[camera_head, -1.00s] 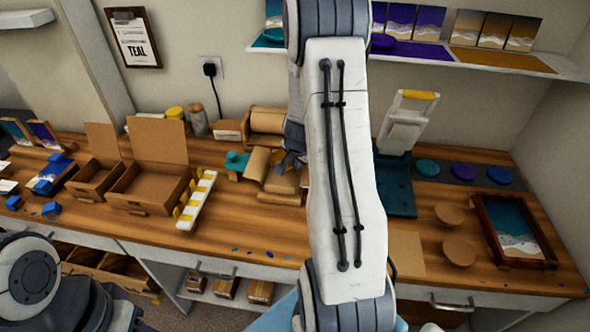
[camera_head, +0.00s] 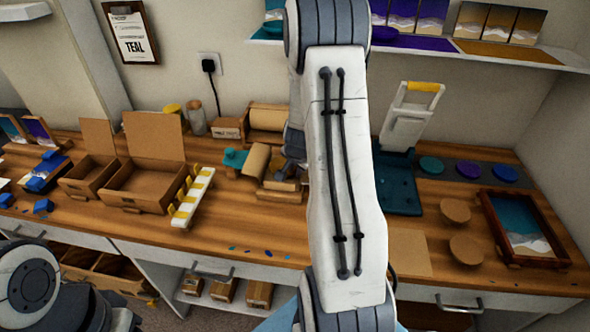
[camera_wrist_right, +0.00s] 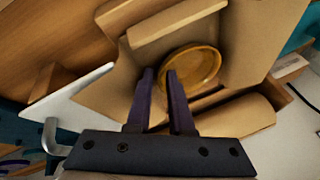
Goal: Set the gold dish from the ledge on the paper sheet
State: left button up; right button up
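The gold dish (camera_wrist_right: 192,68) shows in the right wrist view as a round, shallow, shiny dish. My right gripper (camera_wrist_right: 160,73) has its two dark fingers close together at the dish's left rim and looks shut on it. Brown paper rolls and cardboard lie behind the dish in that view. In the head view my right arm hides the dish and most of that gripper. A flat brown paper sheet (camera_head: 410,253) lies on the bench right of my arm. The wall ledge (camera_head: 505,53) has a bare gold patch. My left gripper is not in view.
Open cardboard boxes (camera_head: 140,186) stand left.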

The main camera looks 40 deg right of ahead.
jog(key=shift+r, duration=0.1)
jog(key=shift+r+p, duration=0.25)
jog(key=shift+p, duration=0.05)
jog(key=p+v, duration=0.7)
jog(key=v, duration=0.5)
jog(key=s+a+r+n+g+y, duration=0.1)
jog(key=a+r+n+y, duration=0.15)
jog(key=a+n, duration=0.7)
jog(key=s+a+r+n+y, duration=0.1)
jog(key=a+r+n+y, duration=0.15)
jog(key=a, duration=1.45)
jog(key=s+a+r+n+g, duration=0.1)
jog(key=s+a+n, duration=0.2)
jog(key=s, duration=0.3)
jog(key=s+a+r+n+g, duration=0.1)
jog(key=s+a+n, duration=0.2)
jog(key=s, duration=0.3)
jog(key=s+a+r+n+g+h, duration=0.1)
jog(key=s+a+r+n, duration=0.1)
jog(key=s, duration=0.4)
jog(key=a+n, duration=0.1)
jog(key=n, duration=0.1)
jog(key=shift+a+n, duration=0.2)
jog(key=shift+n, duration=0.2)
jog(key=shift+r, duration=0.1)
